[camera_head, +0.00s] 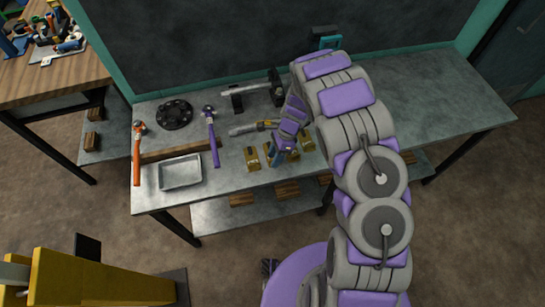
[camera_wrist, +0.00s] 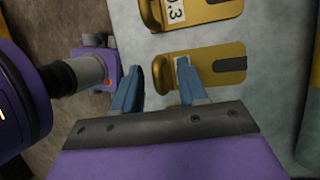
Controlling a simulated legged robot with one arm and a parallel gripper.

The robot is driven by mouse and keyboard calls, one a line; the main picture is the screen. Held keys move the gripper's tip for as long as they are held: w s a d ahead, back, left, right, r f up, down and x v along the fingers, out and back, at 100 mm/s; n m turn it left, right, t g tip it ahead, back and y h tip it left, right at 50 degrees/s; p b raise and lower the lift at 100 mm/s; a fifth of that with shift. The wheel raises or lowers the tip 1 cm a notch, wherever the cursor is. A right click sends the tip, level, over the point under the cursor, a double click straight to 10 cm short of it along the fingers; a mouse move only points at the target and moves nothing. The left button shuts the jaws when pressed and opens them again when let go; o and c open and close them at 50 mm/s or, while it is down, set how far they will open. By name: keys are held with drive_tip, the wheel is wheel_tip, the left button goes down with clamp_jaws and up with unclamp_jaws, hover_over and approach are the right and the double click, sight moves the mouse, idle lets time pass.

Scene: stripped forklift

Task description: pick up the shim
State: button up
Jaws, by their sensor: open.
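Several brass-coloured shims (camera_head: 252,158) lie in a row near the front edge of the grey workbench. In the wrist view, one shim (camera_wrist: 228,62) with a dark slot lies just ahead of my gripper (camera_wrist: 160,68); a finger covers part of its white label. Another shim (camera_wrist: 208,10), marked "0.3", lies beyond it at the top. My gripper has two blue fingers spread apart with nothing held between them. The right finger overlaps the nearer shim in the picture; I cannot tell if it touches. In the head view my gripper (camera_head: 274,154) is low among the shims.
The workbench (camera_head: 430,115) is clear on the right. On its left are an orange-handled hammer (camera_head: 137,155), a purple-handled hammer (camera_head: 212,135), a metal tray (camera_head: 181,172) and a black round flange (camera_head: 174,114). A black stand (camera_head: 236,98) holds a shaft behind the shims.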

drive_tip(key=shift+a+f, duration=0.1)
drive_tip(key=shift+a, duration=0.05)
drive_tip(key=shift+c, duration=0.2)
drive_tip(key=shift+d, duration=0.2)
drive_tip(key=c, duration=0.4)
clamp_jaws()
